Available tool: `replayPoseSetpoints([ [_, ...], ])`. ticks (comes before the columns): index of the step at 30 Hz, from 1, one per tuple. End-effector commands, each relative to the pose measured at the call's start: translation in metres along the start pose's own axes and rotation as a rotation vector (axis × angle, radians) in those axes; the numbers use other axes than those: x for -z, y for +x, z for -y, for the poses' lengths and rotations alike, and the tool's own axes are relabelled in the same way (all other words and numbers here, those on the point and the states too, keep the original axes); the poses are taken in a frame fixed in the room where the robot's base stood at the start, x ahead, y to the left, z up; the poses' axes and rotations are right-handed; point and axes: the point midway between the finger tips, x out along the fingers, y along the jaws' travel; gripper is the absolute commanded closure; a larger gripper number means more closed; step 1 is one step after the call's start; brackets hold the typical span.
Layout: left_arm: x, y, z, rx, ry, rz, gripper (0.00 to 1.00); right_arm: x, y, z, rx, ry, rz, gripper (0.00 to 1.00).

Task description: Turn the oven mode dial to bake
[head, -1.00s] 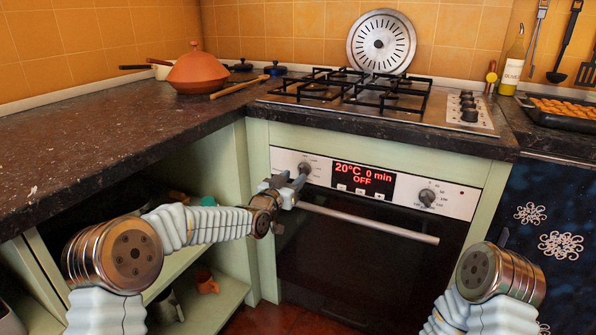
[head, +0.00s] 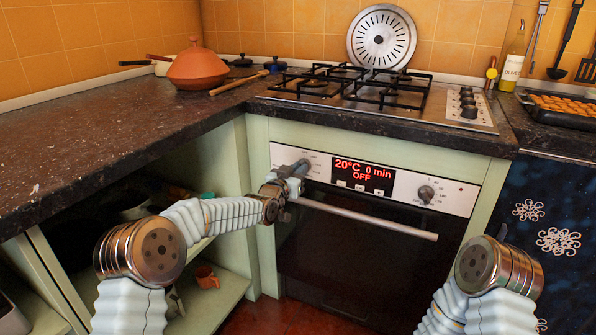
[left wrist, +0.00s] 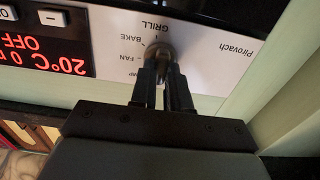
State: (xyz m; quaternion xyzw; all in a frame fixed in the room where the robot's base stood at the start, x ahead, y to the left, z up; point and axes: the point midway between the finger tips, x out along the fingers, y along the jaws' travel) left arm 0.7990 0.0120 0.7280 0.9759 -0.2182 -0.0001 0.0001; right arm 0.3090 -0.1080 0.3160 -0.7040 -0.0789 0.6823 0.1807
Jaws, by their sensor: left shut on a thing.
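The oven's mode dial (left wrist: 158,50) is a small metal knob at the left of the white control panel, with GRILL, BAKE and FAN printed around it in the left wrist view. My left gripper (left wrist: 163,66) is shut on this dial, its two dark fingers hiding part of it; which mark the dial points to cannot be told. In the head view my left gripper (head: 299,172) covers most of the dial. The oven display (head: 364,175) reads 20°C, 0 min, OFF. My right arm shows at lower right, but its gripper is not visible.
A second dial (head: 425,194) sits right of the display. The oven door handle (head: 370,219) runs just below the panel. The countertop edge (head: 380,128) overhangs above. An open shelf cabinet (head: 215,300) lies to the left.

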Motion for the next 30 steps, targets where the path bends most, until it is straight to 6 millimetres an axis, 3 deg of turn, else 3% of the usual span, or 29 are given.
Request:
replayPoseSetpoints([
  [8, -0.002, 0.000, 0.000, 0.000, 0.033, -0.001, 1.00, 0.000, 0.007, -0.004, -0.001, 0.001, -0.001, 1.00],
  [14, -0.004, 0.000, -0.001, 0.000, 0.133, -0.003, 1.00, 0.003, 0.024, -0.015, -0.009, 0.008, -0.009, 1.00],
  [30, -0.005, 0.000, -0.003, 0.000, 0.623, -0.002, 1.00, 0.012, 0.077, -0.051, -0.028, 0.028, -0.032, 1.00],
])
